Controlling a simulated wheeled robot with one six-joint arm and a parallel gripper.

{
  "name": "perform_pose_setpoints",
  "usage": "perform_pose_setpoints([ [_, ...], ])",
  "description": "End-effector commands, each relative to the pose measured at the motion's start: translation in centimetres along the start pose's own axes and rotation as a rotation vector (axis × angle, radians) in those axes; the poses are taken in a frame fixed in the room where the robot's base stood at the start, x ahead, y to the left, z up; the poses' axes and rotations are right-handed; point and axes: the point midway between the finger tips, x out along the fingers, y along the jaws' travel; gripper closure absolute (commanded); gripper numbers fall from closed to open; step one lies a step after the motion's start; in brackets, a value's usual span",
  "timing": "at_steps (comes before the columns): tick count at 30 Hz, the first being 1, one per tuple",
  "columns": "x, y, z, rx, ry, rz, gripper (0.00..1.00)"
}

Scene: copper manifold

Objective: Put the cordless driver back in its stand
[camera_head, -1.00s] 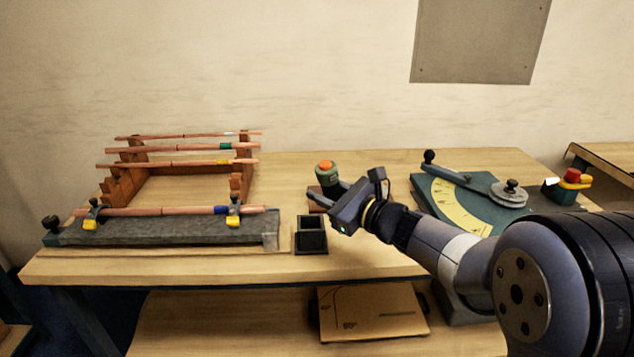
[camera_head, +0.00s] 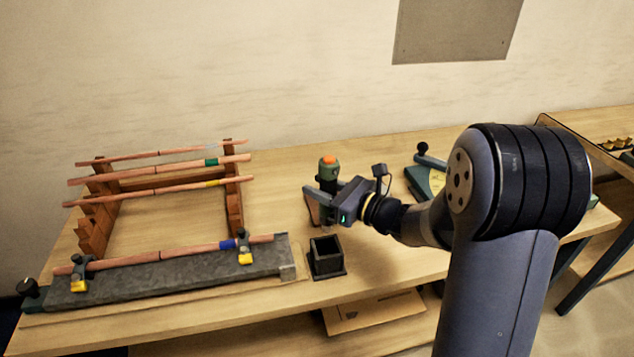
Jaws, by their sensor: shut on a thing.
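The cordless driver (camera_head: 328,168) is dark green with an orange top and stands roughly upright in my gripper. My gripper (camera_head: 322,196) is shut on it, and the jaws and wrist hide its lower part. The stand (camera_head: 326,258) looks to be the small black open-topped square box on the bench, just in front of and below my gripper. The inside of the box is dark and looks empty. The driver is behind the box in the picture, not in it. I cannot tell how high it is above the bench.
A wooden rack (camera_head: 100,210) with several copper pipes is at the left. A grey fixture (camera_head: 170,274) holding a pipe in yellow clamps lies left of the box. A green bending plate (camera_head: 420,182) is partly hidden behind my arm. Bare bench (camera_head: 290,170) lies behind the driver.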

Motion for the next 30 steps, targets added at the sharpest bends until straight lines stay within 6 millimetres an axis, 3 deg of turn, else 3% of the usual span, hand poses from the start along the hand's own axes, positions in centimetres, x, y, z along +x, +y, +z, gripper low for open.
perform_pose_setpoints([
  [30, 0.1, 0.0, -9.2, -0.002, -0.003, 0.000, 0.98],
])
